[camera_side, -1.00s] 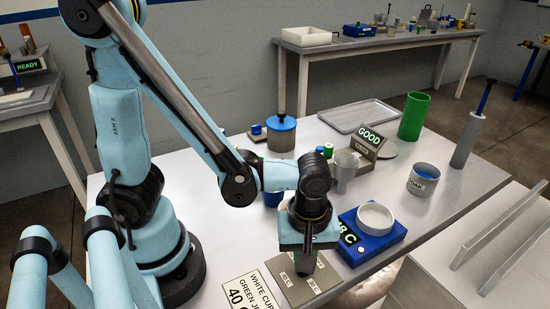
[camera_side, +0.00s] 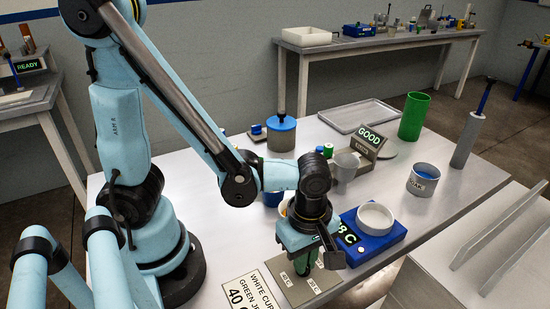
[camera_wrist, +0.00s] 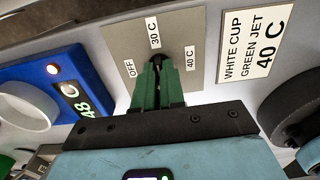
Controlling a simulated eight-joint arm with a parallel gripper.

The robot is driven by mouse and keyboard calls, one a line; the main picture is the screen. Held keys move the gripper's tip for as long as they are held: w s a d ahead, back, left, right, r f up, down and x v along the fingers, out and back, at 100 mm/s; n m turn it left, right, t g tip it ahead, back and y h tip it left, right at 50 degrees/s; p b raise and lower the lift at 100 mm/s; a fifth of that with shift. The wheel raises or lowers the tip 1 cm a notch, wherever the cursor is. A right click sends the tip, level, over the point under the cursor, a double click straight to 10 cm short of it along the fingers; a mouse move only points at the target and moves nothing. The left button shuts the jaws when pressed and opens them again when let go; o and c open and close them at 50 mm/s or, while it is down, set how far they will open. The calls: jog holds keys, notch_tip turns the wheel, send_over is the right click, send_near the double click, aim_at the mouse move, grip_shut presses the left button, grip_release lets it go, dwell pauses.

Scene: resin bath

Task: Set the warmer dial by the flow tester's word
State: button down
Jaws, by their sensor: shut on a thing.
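My gripper (camera_side: 303,262) points down over the grey dial plate (camera_side: 318,283), its green fingers shut on the black dial knob (camera_wrist: 158,57). In the wrist view, the plate (camera_wrist: 190,28) carries the labels OFF, 30 C and 40 C; the fingers hide most of the knob, so its pointing direction cannot be told. The blue warmer (camera_side: 388,241) holds a white dish (camera_side: 375,217); its green display (camera_wrist: 75,100) seems to read 48 C. The flow tester's sign (camera_side: 371,139) reads GOOD. A card (camera_wrist: 257,45) says WHITE CUP, GREEN JET, 40 C.
A lidded pot (camera_side: 281,135), a green cylinder (camera_side: 414,116), a metal tray (camera_side: 360,115) and a tin with blue contents (camera_side: 423,179) stand on the table. The warmer is close to my gripper's right.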

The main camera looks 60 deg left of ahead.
jog(key=c, duration=1.2)
grip_release()
jog(key=shift+r, duration=0.1)
jog(key=shift+r, duration=5.95)
jog(key=w+a+m+t, duration=0.1)
jog(key=a+m+t, duration=0.1)
jog(key=a+m, duration=0.2)
jog(key=w+a+m+t, duration=0.2)
jog(key=a+m, duration=0.2)
jog(key=m, duration=0.4)
jog(key=w+a+m+t, duration=0.2)
jog(key=a+m+t, duration=0.1)
jog(key=m, duration=0.3)
jog(key=shift+w+a+r, duration=0.2)
jog(key=shift+a+r, duration=0.05)
jog(key=shift+a, duration=0.25)
